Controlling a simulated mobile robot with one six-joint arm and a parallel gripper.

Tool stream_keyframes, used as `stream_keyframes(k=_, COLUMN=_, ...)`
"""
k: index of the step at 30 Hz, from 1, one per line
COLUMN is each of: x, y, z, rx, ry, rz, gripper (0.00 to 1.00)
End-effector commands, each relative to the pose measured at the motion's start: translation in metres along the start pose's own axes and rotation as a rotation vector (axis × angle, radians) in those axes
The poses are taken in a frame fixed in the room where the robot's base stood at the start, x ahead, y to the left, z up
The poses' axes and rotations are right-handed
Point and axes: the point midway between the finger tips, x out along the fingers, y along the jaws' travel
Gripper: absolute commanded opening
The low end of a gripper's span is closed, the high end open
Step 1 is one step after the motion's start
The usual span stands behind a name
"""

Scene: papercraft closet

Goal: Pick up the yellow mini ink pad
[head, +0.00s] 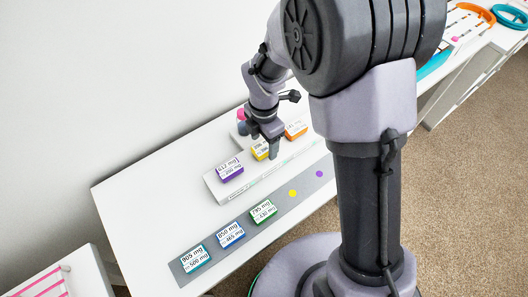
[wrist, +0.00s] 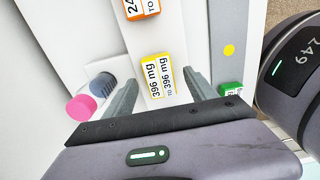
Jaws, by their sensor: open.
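The yellow mini ink pad (wrist: 159,76) has a white label reading "396 mg" and lies on a raised white strip. In the wrist view it sits between the fingers of my open gripper (wrist: 160,97), toward their tips. In the head view the yellow pad (head: 260,151) is partly hidden by my gripper (head: 262,146), which points down over it. I cannot tell whether the fingers touch it.
On the same strip (head: 217,193) are a purple pad (head: 230,171) and an orange pad (head: 296,130). A grey strip (head: 270,205) in front holds teal (head: 195,259), blue (head: 230,234) and green (head: 263,213) pads, plus yellow and purple dots. A pink-topped object (wrist: 81,107) stands behind my gripper.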

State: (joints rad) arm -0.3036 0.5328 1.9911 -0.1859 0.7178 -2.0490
Motion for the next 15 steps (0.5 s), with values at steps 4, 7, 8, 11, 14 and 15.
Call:
stream_keyframes(k=4, x=0.0103, y=0.0, z=0.0, rx=0.002, ry=0.0, rz=0.001, gripper=0.65)
stream_keyframes(k=7, x=0.009, y=0.0, z=0.0001, rx=0.002, ry=0.0, rz=0.001, gripper=0.65)
stream_keyframes(k=8, x=0.0089, y=0.0, z=0.0001, rx=0.002, ry=0.0, rz=0.001, gripper=0.6)
stream_keyframes(k=11, x=0.0088, y=0.0, z=0.0001, rx=0.002, ry=0.0, rz=0.001, gripper=0.4)
stream_keyframes(k=14, x=0.0088, y=0.0, z=0.0001, rx=0.002, ry=0.0, rz=0.001, gripper=0.2)
stream_keyframes(k=15, x=0.0087, y=0.0, z=0.0001, rx=0.002, ry=0.0, rz=0.001, gripper=0.12)
